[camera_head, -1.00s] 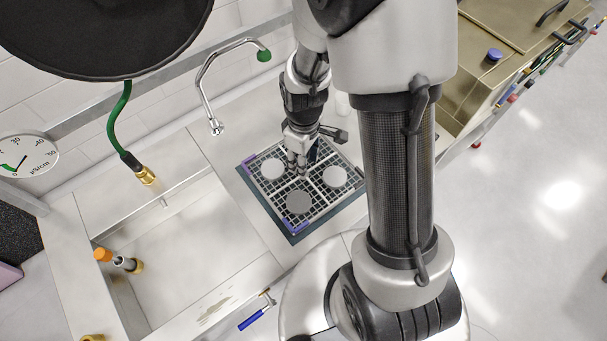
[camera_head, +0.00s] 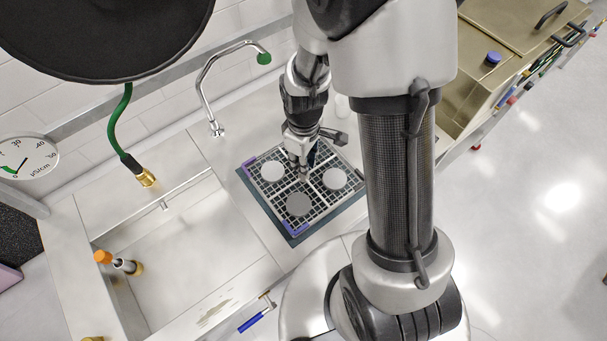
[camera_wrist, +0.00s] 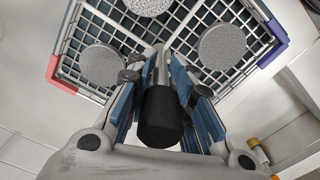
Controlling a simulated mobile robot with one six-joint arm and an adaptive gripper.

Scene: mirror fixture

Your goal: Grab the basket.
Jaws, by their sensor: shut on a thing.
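The basket (camera_head: 321,204) is a square metal grid with round grey discs in it and coloured corner pieces. It lies flat on a dark mat (camera_head: 293,239) on the counter right of the sink. My gripper (camera_head: 303,175) reaches down at the middle of the basket. In the wrist view my gripper (camera_wrist: 160,70) has its fingers on both sides of the basket's central post with a black grip (camera_wrist: 158,118), shut on it. The grid of the basket (camera_wrist: 182,14) lies beyond the fingertips. The exact finger contact is partly hidden.
A sink basin (camera_head: 190,250) is left of the basket, with a curved tap (camera_head: 208,85) behind. A green hose (camera_head: 117,125) hangs at left. A blue-handled valve (camera_head: 257,318) is at the front edge. A brass-coloured box (camera_head: 500,45) stands at the back right.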

